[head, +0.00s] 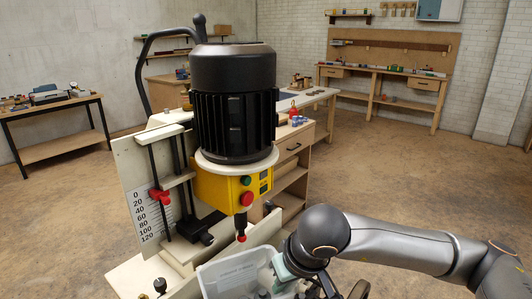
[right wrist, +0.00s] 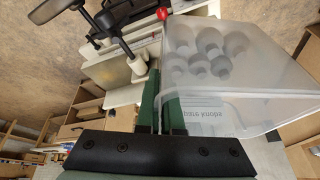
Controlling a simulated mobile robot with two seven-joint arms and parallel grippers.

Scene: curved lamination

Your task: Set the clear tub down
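The clear tub (head: 228,275) is a see-through plastic box at the bottom middle of the head view, in front of the drill machine. In the right wrist view the tub (right wrist: 265,95) holds several pale round knobs and carries a label. My right gripper (head: 278,272) is at the tub's right side in the head view. In the right wrist view its green fingers (right wrist: 160,105) are close together on the tub's near wall, and it appears shut on that wall. The tub's underside is hidden. My left gripper is not in view.
The drill machine, with black motor (head: 232,105) and yellow control box (head: 232,187), stands just behind the tub. Its pale wooden base (head: 130,275) lies to the left. A workbench with drawers (head: 295,150) is behind it. Open floor (head: 400,170) lies to the right.

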